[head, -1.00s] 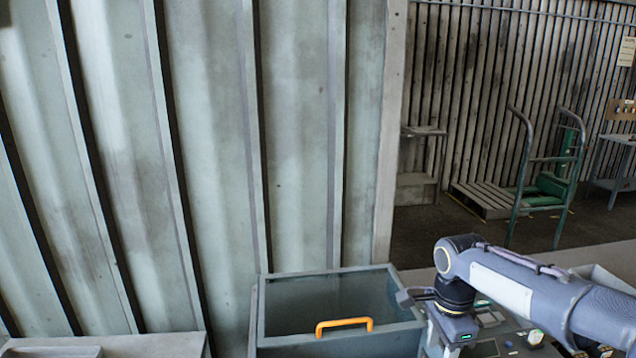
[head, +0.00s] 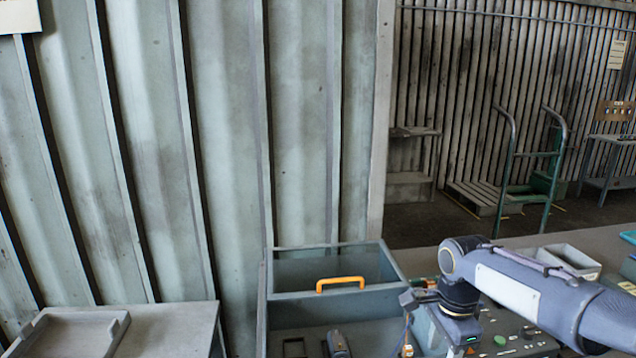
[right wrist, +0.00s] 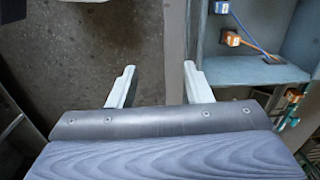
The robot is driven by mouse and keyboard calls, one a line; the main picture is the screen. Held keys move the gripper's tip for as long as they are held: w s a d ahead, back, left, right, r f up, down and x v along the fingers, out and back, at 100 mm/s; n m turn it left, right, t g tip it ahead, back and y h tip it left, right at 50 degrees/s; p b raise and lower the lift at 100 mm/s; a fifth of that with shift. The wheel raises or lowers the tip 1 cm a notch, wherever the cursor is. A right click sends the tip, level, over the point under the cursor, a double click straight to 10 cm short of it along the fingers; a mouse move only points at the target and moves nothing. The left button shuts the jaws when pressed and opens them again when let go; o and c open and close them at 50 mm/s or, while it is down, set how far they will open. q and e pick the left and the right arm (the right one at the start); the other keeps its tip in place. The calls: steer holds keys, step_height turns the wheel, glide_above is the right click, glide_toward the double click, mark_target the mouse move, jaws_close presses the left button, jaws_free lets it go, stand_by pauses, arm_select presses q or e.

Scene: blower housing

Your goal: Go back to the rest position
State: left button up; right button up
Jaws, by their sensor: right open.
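My right arm comes in from the right in the head view and bends down over the bench beside the grey housing (head: 290,312). My right gripper (right wrist: 158,77) is open and empty in the right wrist view, its two pale fingers apart over a gap showing dark floor and a grey edge. In the head view the arm mostly hides its fingers. The housing has a raised grey frame with an orange handle (head: 340,284) and dark parts inside. Its lower part is cut off by the picture edge. My left gripper is not in view.
A grey compartment with orange connectors (right wrist: 231,39) and cables is right of the fingers. A shallow tray (head: 70,335) lies on a stand at left. A control panel with a green button (head: 500,340) is under my right arm. A green cart (head: 530,180) stands far behind.

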steer(key=s+a+f+n+t+y+b, duration=0.1)
steer(key=s+f+n+b, duration=0.2)
steer(key=s, duration=0.4)
steer(key=s+f+n+t+y+b, duration=0.1)
steer(key=s+f+n+t+b, duration=0.1)
steer(key=s+n, duration=0.4)
steer(key=s+a+f+n+t+y+b, duration=0.1)
steer(key=s+f+n+b, duration=0.3)
steer(key=s, duration=0.6)
step_height(320, 180, down, 2)
steer(key=shift+a+f+n+t+y, duration=0.1)
steer(key=shift+a+n+t+y, duration=0.2)
steer(key=shift+n+t, duration=0.4)
